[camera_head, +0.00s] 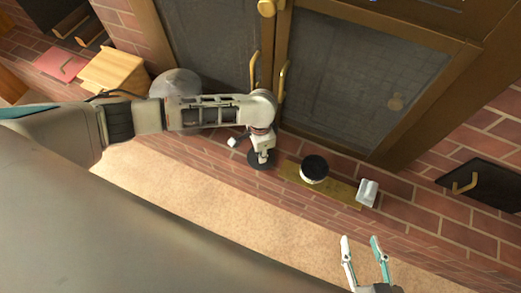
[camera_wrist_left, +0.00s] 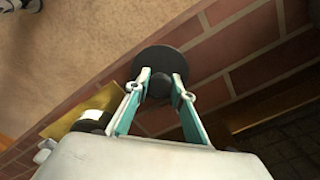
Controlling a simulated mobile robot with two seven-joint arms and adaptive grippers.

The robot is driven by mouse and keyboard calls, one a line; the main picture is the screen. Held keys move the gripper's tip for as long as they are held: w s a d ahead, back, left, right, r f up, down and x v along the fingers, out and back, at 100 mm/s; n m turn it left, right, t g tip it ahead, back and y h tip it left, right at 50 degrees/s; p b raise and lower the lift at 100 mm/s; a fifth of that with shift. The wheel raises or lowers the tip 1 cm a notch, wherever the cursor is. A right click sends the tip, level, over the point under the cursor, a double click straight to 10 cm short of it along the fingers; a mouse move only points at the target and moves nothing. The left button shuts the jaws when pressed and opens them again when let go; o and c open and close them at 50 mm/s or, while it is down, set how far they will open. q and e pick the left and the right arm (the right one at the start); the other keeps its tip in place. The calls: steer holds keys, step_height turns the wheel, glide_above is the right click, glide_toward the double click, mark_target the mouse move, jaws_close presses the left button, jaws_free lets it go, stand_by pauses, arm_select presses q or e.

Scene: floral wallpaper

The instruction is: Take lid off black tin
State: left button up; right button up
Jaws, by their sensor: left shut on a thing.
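My left gripper (camera_head: 262,158) is shut on the knob of a round black lid (camera_head: 258,163). In the left wrist view the dark knob sits between the fingertips (camera_wrist_left: 160,88), with the flat lid (camera_wrist_left: 162,60) beyond it. A short round tin (camera_head: 311,178) with a pale side and a black top stands on a brass-coloured board, to the right of the lid and apart from it. I cannot tell whether its black top is a cover or an open mouth. The tin (camera_wrist_left: 97,103) is partly hidden in the left wrist view. My right gripper (camera_head: 360,240) is open and empty at the lower right.
The brass-coloured board (camera_head: 341,193) lies on a brick ledge before dark cabinet doors (camera_head: 345,75). A small pale object (camera_head: 367,193) stands at the board's right end. A wooden box (camera_head: 110,72) is at the upper left.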

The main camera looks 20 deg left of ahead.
arm_select(q)
steer(key=shift+f, duration=0.35)
steer(key=o, duration=1.7)
step_height(320, 180, up, 12)
steer(key=shift+r, duration=0.1)
